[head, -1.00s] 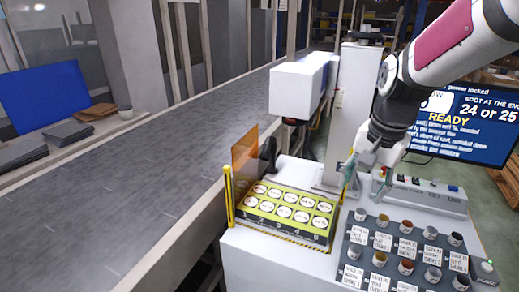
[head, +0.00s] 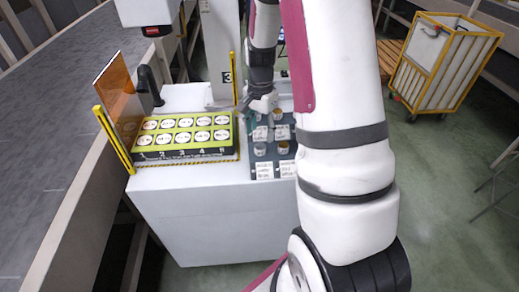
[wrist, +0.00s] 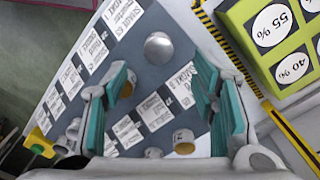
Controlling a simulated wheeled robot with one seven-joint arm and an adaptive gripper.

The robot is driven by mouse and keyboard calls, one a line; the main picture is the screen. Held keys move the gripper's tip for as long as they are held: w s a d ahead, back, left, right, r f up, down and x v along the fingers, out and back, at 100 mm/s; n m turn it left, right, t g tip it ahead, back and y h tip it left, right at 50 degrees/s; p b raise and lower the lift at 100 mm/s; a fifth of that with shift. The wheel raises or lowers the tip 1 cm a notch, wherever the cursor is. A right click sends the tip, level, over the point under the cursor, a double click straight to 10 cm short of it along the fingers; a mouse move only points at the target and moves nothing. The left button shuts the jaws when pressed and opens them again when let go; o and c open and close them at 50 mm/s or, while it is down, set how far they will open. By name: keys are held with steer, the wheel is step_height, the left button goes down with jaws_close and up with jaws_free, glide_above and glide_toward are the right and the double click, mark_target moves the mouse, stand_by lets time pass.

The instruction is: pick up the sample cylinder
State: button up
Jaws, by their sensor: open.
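A dark grey board (head: 257,174) carries small cylinders in rows with white label cards; my arm hides its right part in the head view. In the wrist view, a plain silver-grey cylinder (wrist: 158,47) stands on the board, beyond and between my fingertips. Other cylinders with brownish tops (wrist: 184,141) stand nearer the wrist. I cannot tell from the label print which one is the sample cylinder. My gripper (wrist: 161,82) is open with teal finger pads, points down over the board, and holds nothing. In the head view my gripper (head: 256,108) is at the board's back left.
A green-yellow block with percent-marked discs (head: 187,152) sits left of the board on the white bench (head: 190,178). An orange panel (head: 121,95), a yellow post (head: 115,140) and a white column (head: 220,50) stand around it. A conveyor (head: 45,120) runs at left.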

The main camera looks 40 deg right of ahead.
mark_target(260, 146)
steer(key=shift+s+a+f, duration=0.1)
steer(key=shift+f, duration=1.5)
steer(key=shift+s+a+f, duration=0.1)
steer(key=shift+f, duration=1.45)
jaws_close()
steer(key=shift+w, duration=0.1)
